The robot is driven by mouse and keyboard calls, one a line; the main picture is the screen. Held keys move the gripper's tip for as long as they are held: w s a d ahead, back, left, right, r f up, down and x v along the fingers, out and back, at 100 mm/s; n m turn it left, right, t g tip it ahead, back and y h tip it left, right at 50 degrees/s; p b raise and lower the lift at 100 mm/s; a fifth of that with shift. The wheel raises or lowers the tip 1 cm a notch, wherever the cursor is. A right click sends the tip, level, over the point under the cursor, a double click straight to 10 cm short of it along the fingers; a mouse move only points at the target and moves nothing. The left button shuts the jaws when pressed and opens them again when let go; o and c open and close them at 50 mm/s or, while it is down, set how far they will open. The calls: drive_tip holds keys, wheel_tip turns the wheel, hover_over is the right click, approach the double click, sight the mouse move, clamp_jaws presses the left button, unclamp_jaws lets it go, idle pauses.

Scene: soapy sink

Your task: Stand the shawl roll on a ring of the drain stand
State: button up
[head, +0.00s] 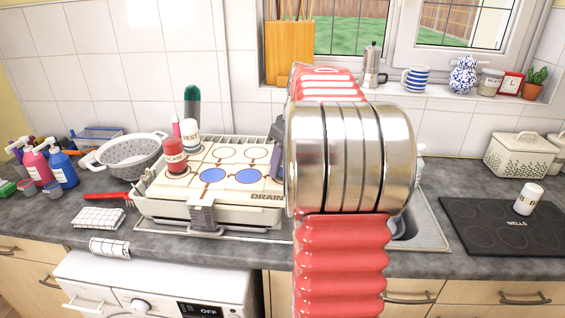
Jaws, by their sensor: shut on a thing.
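The drain stand (163,207) is a cream tray marked "DRAIN" at the sink, left of my arm. Its top has outlined rings; two at the front are filled blue, and two behind look bare. A red roll marked "SCARE" or "SCARF" (174,158) stands upright at its left side. A white roll marked "VEST" (190,134) stands upright behind it. I see no roll marked as the shawl. My red and steel arm fills the middle of the view and hides the stand's right end. My gripper is not visible, nor is anything held in it.
A white roll (525,198) stands on the black hob (485,222) marked "WELLS" at the right. A grey colander (128,155), several bottles and a red-handled brush (106,196) are at the left. A dark green-topped item (192,97) rises behind the stand.

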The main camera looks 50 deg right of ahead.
drive_tip(key=o, duration=1.3)
drive_tip(key=shift+c, duration=0.2)
drive_tip(key=shift+r, duration=0.1)
drive_tip(key=shift+r, duration=6.4)
